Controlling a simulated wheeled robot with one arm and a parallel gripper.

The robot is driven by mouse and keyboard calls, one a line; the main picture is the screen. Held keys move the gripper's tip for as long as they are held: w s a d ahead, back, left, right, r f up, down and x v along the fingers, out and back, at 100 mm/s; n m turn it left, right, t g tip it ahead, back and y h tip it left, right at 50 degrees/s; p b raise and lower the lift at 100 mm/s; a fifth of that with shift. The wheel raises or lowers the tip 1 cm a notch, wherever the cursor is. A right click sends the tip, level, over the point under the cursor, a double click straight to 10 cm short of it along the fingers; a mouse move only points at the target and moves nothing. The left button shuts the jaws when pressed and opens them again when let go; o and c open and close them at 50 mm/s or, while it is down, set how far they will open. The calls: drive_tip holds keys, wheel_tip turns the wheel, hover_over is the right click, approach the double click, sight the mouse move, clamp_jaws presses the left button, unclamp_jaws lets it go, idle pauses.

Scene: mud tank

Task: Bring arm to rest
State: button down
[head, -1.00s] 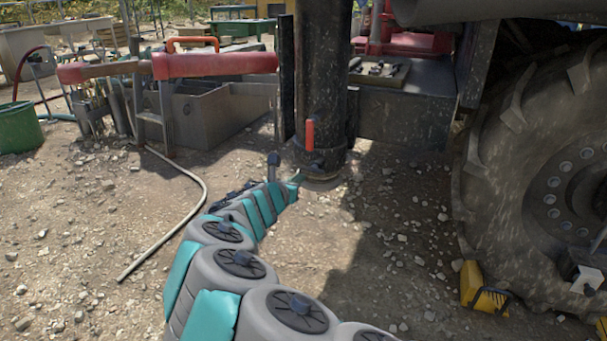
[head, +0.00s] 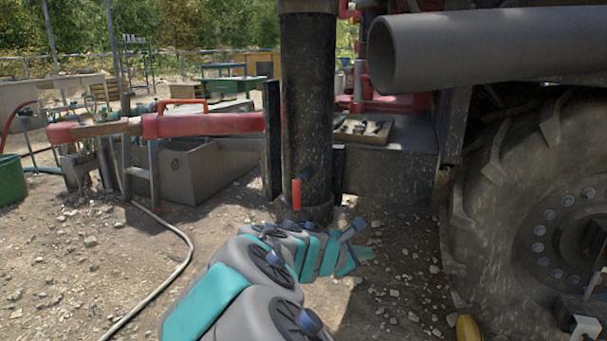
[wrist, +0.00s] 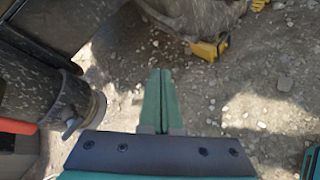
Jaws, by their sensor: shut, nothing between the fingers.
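My gripper (wrist: 161,92) points out over the gravel in the wrist view. Its two green fingers lie together, shut, with nothing between them. In the head view my gripper (head: 364,253) is at the end of my grey and teal arm, low over the ground and just right of the foot of a dark vertical pipe (head: 308,110). A red-handled valve (head: 296,194) sits on the pipe's lower end. In the wrist view the pipe's lower end (wrist: 75,105) is close on the left of the gripper.
A large tyre (head: 500,210) stands to the right, with a yellow chock (wrist: 208,48) beyond the fingers. A thick grey pipe (head: 480,48) juts in above. A metal tank (head: 205,170), a hose (head: 180,262) and a green bucket (head: 10,180) are left. Gravel lies open between.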

drive_tip(key=s+d+f+m+g+y, duration=0.1)
drive_tip(key=s+d+f+m+g, duration=0.15)
drive_tip(key=s+d+m, duration=0.35)
drive_tip(key=s+d+f+m+g+y, duration=0.2)
drive_tip(key=s+d+m+g, duration=0.15)
drive_tip(key=s, duration=0.55)
drive_tip(key=s+a+m+g+y+p, duration=0.2)
drive_tip(key=s+a+m+y, duration=0.1)
drive_tip(key=s, duration=0.9)
drive_tip(key=s+a+r+m+g+y+p, duration=0.1)
drive_tip(key=s+a+m+g+y+p, duration=0.1)
drive_tip(key=s+m, duration=0.5)
drive_tip(key=s+a+y+p, duration=0.1)
drive_tip(key=s+a, duration=0.1)
drive_tip(key=s, duration=0.3)
drive_tip(key=shift+s+a, duration=0.3)
drive_tip(key=shift+a, duration=0.05)
drive_tip(key=shift+r+m, duration=0.1)
drive_tip(key=shift+m, duration=0.15)
